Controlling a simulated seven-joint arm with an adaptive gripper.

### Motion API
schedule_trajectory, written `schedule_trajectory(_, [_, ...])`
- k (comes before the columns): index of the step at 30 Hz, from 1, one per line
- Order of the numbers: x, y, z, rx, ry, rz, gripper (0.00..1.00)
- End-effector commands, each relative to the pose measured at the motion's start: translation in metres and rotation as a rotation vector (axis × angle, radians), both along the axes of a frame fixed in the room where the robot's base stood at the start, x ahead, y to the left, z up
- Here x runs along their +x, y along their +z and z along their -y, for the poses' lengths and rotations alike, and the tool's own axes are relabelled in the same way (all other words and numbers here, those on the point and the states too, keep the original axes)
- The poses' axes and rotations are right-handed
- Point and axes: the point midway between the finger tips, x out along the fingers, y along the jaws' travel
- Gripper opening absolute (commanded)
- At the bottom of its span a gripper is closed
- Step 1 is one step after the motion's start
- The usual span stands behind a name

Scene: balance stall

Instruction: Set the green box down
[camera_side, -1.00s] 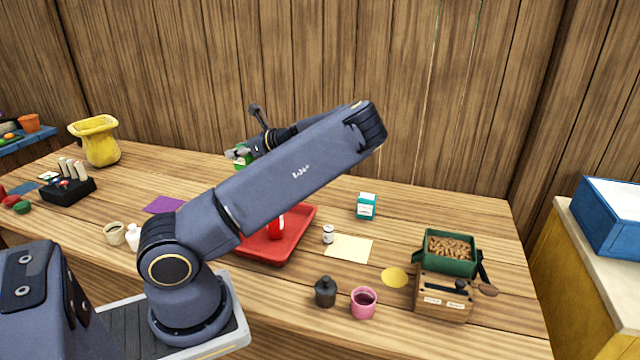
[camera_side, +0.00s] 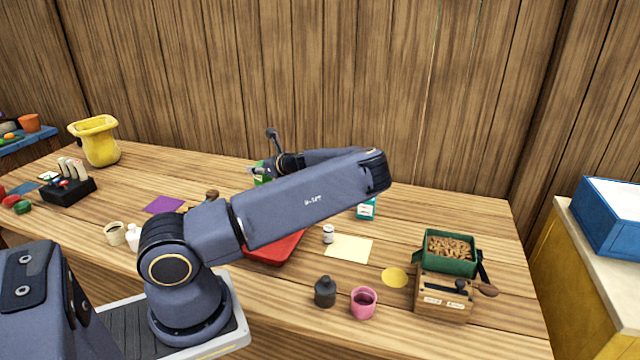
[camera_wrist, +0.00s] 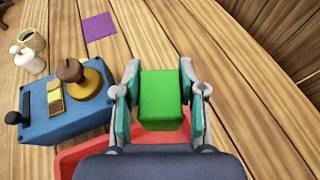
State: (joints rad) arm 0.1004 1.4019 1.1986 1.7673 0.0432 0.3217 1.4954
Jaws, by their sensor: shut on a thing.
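The green box (camera_wrist: 161,97) is between the two fingers of my gripper (camera_wrist: 160,92) in the wrist view, with a finger against each side. My gripper is shut on it. In the side view the box (camera_side: 262,180) shows only in part, because my arm and gripper (camera_side: 258,171) cover most of it. It appears to be held over the table (camera_side: 420,215), behind the red tray. The gap beneath the box cannot be judged from these frames.
A red tray (camera_side: 278,248) lies close by, partly hidden by my arm. In the wrist view a blue block (camera_wrist: 62,120) with a brown knob (camera_wrist: 70,70) stands left of the box. A purple square (camera_wrist: 99,26) lies beyond. Bare wood surrounds the box's far side.

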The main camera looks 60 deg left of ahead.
Motion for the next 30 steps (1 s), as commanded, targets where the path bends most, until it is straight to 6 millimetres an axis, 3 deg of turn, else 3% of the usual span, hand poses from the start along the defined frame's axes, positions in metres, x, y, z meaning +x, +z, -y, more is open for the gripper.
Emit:
schedule_trajectory(6, [0.034,-0.026,-0.044,-0.001,-0.002,-0.001,0.0])
schedule_trajectory(13, [0.061,-0.063,-0.078,0.0,-0.001,-0.005,0.0])
schedule_trajectory(16, [0.067,-0.077,-0.086,-0.002,0.0,-0.004,0.0])
schedule_trajectory(23, [0.075,-0.088,-0.094,0.001,0.0,0.0,0.0])
schedule_trajectory(30, [0.077,-0.12,-0.096,-0.001,-0.001,-0.004,0.0])
